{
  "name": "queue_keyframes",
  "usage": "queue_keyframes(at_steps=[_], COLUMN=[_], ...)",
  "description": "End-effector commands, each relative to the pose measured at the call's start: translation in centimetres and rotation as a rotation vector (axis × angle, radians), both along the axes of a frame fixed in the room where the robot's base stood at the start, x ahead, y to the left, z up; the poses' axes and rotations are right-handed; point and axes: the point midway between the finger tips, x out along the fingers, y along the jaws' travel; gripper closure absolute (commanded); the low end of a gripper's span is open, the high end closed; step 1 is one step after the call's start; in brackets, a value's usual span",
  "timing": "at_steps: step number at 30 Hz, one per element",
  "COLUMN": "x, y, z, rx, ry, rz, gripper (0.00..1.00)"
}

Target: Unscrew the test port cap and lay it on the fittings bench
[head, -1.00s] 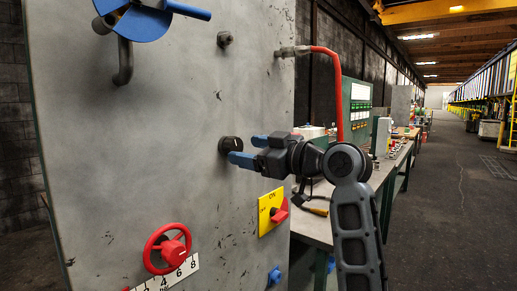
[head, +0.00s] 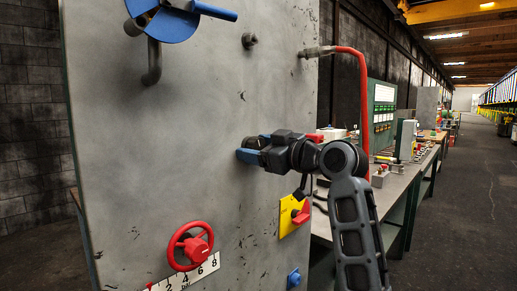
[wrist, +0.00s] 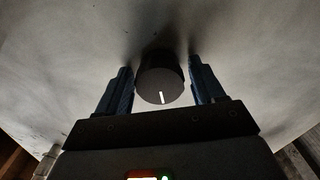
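The black round cap (wrist: 160,80) with a white line on its face sits on the grey panel, between my fingers in the wrist view. My gripper (wrist: 160,88) has a blue finger on each side of the cap, with a narrow gap showing, so it looks open around it. In the head view my gripper (head: 252,149) is up against the panel and hides most of the cap. The bench (head: 397,190) runs along the wall to the right, beyond the panel edge.
On the panel (head: 190,100) are a red handwheel (head: 190,246), a yellow plate with a red switch (head: 293,213), a blue knob (head: 293,278), a blue handle (head: 170,20) and a dark fitting (head: 249,40). A red hose (head: 366,110) hangs beside the bench.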

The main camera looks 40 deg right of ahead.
Motion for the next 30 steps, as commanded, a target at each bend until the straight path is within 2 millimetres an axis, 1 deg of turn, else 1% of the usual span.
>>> queue_keyframes(at_steps=[1,2,14,15,30], x=[-0.01,-0.01,-0.02,-0.02,-0.02], y=[-0.01,-0.01,-0.01,-0.02,-0.03], z=[0.0,0.0,0.0,-0.02,-0.11], rx=[0.0,0.0,0.0,-0.002,-0.177], ry=[0.0,0.0,0.0,0.0,-0.006], rz=[0.0,0.0,0.0,0.0,-0.001], gripper=[0.37,0.4,0.78,0.8,0.8])
